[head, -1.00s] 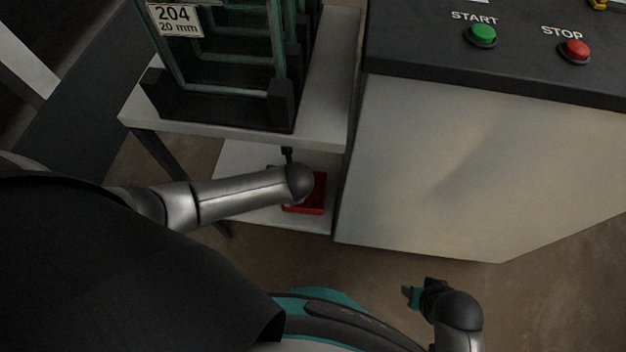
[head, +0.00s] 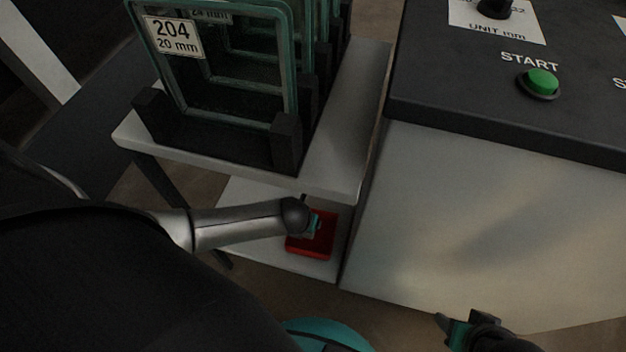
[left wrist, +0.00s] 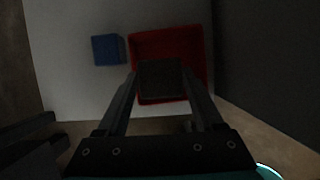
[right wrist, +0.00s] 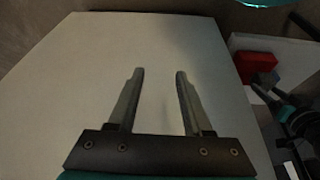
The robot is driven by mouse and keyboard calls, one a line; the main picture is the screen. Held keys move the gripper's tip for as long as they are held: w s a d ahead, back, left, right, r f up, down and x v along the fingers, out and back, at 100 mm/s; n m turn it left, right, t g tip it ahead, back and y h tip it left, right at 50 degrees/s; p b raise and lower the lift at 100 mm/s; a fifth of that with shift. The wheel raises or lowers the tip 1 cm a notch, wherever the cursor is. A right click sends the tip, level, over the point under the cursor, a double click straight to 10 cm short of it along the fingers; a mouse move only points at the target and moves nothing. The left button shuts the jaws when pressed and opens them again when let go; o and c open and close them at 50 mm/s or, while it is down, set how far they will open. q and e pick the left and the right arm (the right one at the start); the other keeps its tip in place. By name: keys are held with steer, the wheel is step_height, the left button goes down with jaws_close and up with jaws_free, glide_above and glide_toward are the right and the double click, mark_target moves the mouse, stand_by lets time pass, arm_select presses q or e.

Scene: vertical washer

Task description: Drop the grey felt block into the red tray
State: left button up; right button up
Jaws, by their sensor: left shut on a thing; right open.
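The grey felt block (left wrist: 160,80) is dark and square and sits between the fingers of my left gripper (left wrist: 160,84), which is shut on it. In the left wrist view it overlaps the red tray (left wrist: 196,44); its height above the tray floor is hard to tell. In the head view the red tray (head: 318,246) lies on the lower shelf, partly covered by my left arm. It also shows in the right wrist view (right wrist: 252,66). My right gripper (right wrist: 156,76) is open and empty, in front of the pale machine panel.
A blue block (left wrist: 108,49) lies on the lower shelf (head: 262,252), left of the tray. The upper shelf (head: 352,130) above holds a rack of framed glass sheets (head: 215,60). The machine's side (head: 470,220) rises close to the right of the shelves.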

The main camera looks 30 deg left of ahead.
arm_select(q)
steer(key=shift+f, duration=0.4)
steer(key=shift+f+b, duration=0.2)
steer(key=shift+b, duration=0.25)
steer(key=shift+f+b, duration=0.85)
steer(key=shift+b, duration=0.1)
steer(key=shift+f+b, duration=0.4)
steer(key=shift+b, duration=0.1)
arm_select(e)
steer(key=w+a+r+t+y, duration=0.2)
steer(key=w+a+t, duration=0.2)
steer(key=a, duration=0.1)
steer(key=shift+w+r+n+t, duration=0.15)
steer(key=shift+r+n+t, duration=0.15)
steer(key=shift+r+t, duration=0.1)
arm_select(q)
steer(key=o, duration=1.4)
steer(key=shift+c, duration=0.2)
